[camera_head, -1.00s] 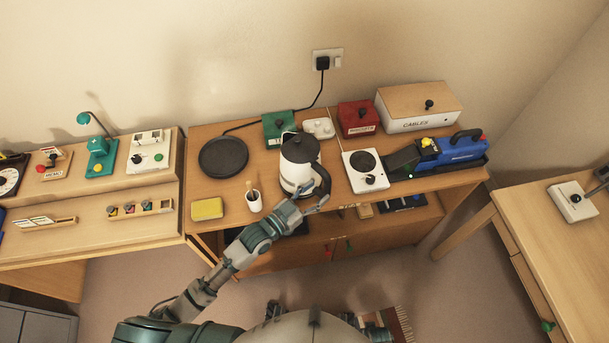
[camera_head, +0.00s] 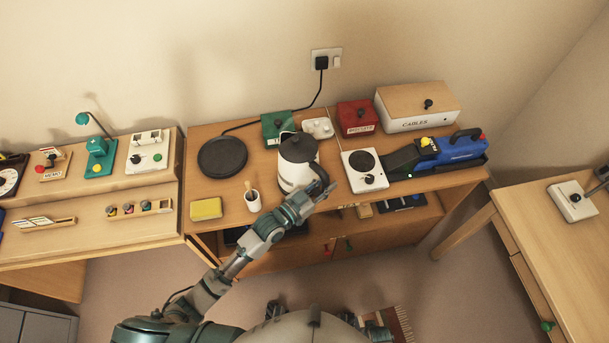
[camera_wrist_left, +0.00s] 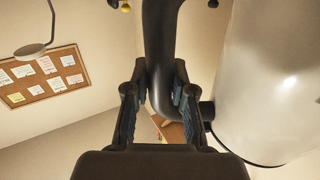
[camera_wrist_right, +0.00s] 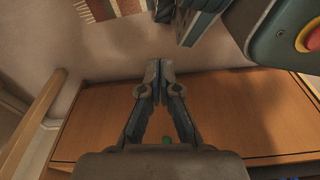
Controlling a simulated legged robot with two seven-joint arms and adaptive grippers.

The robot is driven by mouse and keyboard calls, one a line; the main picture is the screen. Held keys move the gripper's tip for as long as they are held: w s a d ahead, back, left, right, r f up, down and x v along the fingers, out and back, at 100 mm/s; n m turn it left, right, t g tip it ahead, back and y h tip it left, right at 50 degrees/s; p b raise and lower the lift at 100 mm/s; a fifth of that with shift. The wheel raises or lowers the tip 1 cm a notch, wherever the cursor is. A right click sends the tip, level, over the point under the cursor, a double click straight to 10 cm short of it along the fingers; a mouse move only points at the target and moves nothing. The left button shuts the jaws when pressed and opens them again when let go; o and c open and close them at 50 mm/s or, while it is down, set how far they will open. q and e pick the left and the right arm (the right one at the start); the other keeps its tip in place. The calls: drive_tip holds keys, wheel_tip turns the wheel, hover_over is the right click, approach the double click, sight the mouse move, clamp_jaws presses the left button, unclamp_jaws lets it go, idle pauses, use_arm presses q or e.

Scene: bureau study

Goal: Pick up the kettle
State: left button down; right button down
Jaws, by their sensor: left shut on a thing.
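The kettle (camera_head: 294,180), white with a black lid and black handle, stands upright on the wooden cabinet top, right of a black round plate. My left gripper (camera_head: 319,191) is at its right front side, shut on the handle. In the left wrist view the black handle (camera_wrist_left: 160,40) runs between the fingers (camera_wrist_left: 160,95), with the pale kettle body (camera_wrist_left: 275,75) close on the right. The handle hides part of the fingertips in the head view. My right gripper (camera_wrist_right: 158,75) is shut and empty, low in front of the wooden cabinet.
The black round plate (camera_head: 222,157) has a cord to the wall socket. A white cup (camera_head: 254,202) and yellow sponge (camera_head: 206,209) lie left of the kettle. A white hotplate (camera_head: 363,184) stands close on the right; green (camera_head: 277,133) and red (camera_head: 357,119) boxes stand behind.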

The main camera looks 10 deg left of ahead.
use_arm(q)
drive_tip(key=shift+d+r, duration=0.1)
drive_tip(key=shift+r, duration=0.1)
drive_tip(key=shift+r, duration=0.2)
